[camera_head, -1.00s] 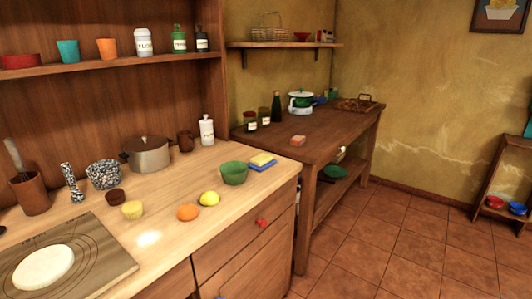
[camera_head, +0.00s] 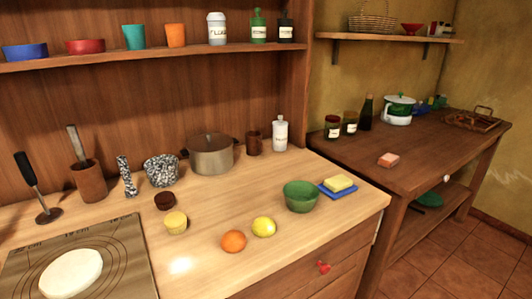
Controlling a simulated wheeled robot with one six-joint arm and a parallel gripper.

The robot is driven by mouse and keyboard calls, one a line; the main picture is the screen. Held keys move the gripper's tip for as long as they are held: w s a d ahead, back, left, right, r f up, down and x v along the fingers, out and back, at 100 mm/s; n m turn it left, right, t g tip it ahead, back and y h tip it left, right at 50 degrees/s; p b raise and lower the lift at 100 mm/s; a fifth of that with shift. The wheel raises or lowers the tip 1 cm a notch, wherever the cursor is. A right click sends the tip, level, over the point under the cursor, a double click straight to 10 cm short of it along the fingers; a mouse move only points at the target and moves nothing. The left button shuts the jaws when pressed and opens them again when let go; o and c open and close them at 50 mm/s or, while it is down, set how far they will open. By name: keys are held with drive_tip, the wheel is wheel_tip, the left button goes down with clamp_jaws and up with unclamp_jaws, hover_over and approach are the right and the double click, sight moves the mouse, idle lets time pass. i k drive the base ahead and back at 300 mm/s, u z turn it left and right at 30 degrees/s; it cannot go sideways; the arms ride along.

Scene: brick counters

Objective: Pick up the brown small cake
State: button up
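The brown small cake (camera_head: 165,201) sits upright on the light wooden counter (camera_head: 222,204), left of the middle of the head view. A yellow small cake (camera_head: 176,223) stands just in front of it, close by. The speckled bowl (camera_head: 162,170) is right behind the brown cake. No part of my gripper shows in the head view, so its state is hidden.
A metal pot (camera_head: 211,155) stands behind and to the right. An orange (camera_head: 233,241), a lemon (camera_head: 264,227) and a green bowl (camera_head: 301,196) lie to the right. A baking mat with pale dough (camera_head: 72,273) is at front left.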

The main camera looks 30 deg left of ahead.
sight(164, 201)
drive_tip(key=u, duration=1.05)
drive_tip(key=i, duration=0.9)
drive_tip(key=u, duration=0.95)
